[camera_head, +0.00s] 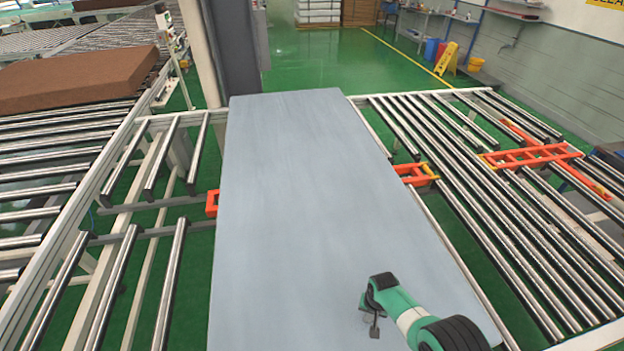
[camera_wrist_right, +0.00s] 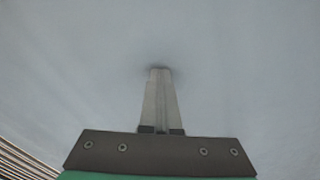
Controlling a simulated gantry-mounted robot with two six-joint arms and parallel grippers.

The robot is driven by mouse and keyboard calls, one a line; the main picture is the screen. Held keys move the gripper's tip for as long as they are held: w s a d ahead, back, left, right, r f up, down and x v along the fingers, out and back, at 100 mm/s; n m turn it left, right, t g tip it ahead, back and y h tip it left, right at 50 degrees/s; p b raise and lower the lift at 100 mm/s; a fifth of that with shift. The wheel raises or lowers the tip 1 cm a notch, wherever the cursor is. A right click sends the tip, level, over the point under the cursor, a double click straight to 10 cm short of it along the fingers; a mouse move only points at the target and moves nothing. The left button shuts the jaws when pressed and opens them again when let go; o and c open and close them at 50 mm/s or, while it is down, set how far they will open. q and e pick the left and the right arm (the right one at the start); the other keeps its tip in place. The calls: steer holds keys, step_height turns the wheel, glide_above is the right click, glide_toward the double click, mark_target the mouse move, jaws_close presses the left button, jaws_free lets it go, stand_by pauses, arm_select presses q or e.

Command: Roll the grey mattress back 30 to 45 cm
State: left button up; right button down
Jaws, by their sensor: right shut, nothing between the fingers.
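The grey mattress (camera_head: 300,190) is a long flat slab lying lengthwise over the roller conveyor, from the near edge of the head view to a column at the far end. My right gripper (camera_head: 374,330) is over its near right part, pointing down. In the right wrist view the mattress (camera_wrist_right: 60,70) fills nearly the whole background. The right gripper's fingers (camera_wrist_right: 159,72) are shut together with nothing between them, and their tips are at or very close to the mattress surface; contact is hard to tell. My left gripper is not in view.
Metal rollers (camera_head: 480,190) run along the right, with an orange frame (camera_head: 530,156) across them. Another roller bed with a brown slab (camera_head: 80,80) is at the left. A grey column (camera_head: 232,50) stands at the mattress's far end. A yellow sign (camera_head: 446,59) stands on the green floor.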

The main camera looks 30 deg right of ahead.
mark_target(352, 325)
steer(key=shift+s+a+f, duration=0.1)
steer(key=shift+a+f, duration=0.3)
steer(key=shift+a, duration=0.2)
steer(key=a, duration=0.1)
steer(key=w+a, duration=0.1)
steer(key=a, duration=0.1)
steer(key=shift+w+a+r, duration=0.1)
steer(key=shift+w+a, duration=0.05)
steer(key=shift+a, duration=0.05)
steer(key=shift+a+r, duration=0.1)
steer(key=shift+a, duration=0.2)
